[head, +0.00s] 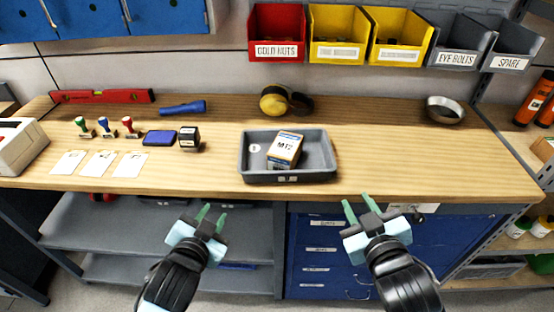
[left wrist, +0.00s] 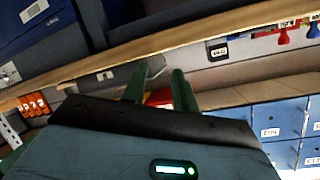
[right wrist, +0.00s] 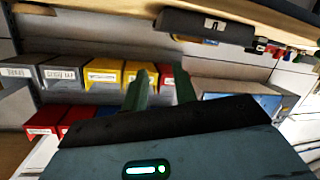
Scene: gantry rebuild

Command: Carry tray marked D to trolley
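A shallow grey tray (head: 322,177) sits on the wooden bench near its front edge in the head view. The grey tray also shows upside down at the top of the right wrist view (right wrist: 185,24). My left gripper (head: 212,218) is open and empty, in front of the bench, below and left of the tray. My right gripper (head: 358,205) is open and empty, below and right of it. No trolley can be identified.
On the bench (head: 400,165), stamps (head: 105,127), cards (head: 100,163), a blue pad (head: 159,138) and a black stamp (head: 189,138) lie left of the tray. A tape roll (head: 444,110) lies at right. Drawers (head: 325,260) stand below.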

